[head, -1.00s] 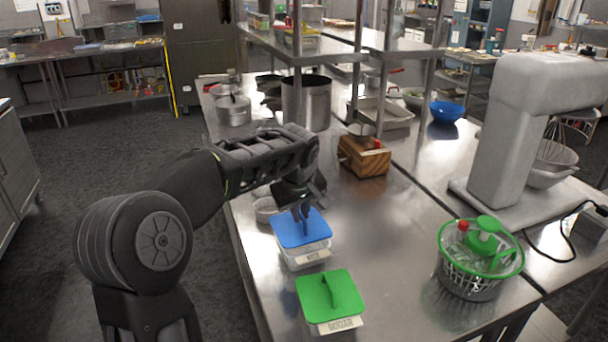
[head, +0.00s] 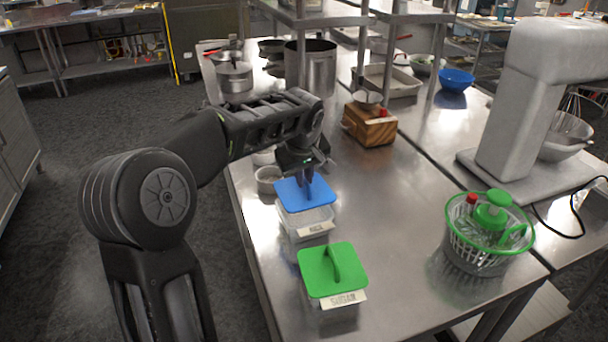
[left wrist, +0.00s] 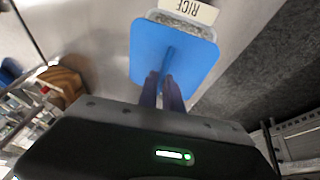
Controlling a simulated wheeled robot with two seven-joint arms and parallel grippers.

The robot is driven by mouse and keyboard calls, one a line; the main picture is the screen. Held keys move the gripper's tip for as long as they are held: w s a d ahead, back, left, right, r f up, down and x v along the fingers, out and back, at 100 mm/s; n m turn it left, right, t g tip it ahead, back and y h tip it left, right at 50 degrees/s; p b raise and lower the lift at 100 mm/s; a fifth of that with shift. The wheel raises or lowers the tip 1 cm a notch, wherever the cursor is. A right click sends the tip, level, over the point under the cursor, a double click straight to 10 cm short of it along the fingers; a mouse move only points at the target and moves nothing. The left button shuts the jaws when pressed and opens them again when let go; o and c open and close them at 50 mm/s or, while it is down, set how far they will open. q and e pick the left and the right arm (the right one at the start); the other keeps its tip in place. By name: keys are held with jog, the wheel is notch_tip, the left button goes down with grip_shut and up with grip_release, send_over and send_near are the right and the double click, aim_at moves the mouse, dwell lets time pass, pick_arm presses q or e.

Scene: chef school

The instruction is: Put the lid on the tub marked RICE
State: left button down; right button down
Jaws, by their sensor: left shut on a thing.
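The tub marked RICE (head: 309,222) stands on the steel table; it is clear, with a white label that reads RICE in the left wrist view (left wrist: 190,10). My left gripper (head: 308,177) is shut on the upright handle of the blue lid (head: 304,196). The lid is over the tub, set back from its label side, and appears a little above the rim. In the left wrist view, the lid (left wrist: 180,60) leaves a strip of pale contents showing beside the label. Contact at the far edge is hidden. My right gripper is not in view.
A tub with a green lid (head: 331,268) stands just in front. A small metal bowl (head: 268,180) is close behind on the left. A wooden block (head: 369,126) stands farther back. A salad spinner (head: 487,236) is at the right. The table between is clear.

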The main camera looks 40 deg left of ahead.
aim_at(304, 193)
pick_arm(q)
notch_tip(304, 193, down, 3)
jog(key=shift+r+b, duration=0.1)
jog(key=shift+b, duration=0.65)
jog(key=shift+f+b, duration=0.65)
jog(key=shift+b, duration=0.4)
dwell(0.4)
jog(key=shift+f+b, duration=0.5)
jog(key=shift+b, duration=0.2)
dwell(0.8)
jog(key=c, duration=1.4)
grip_release()
jog(key=shift+c, duration=0.2)
jog(key=shift+s+r, duration=0.1)
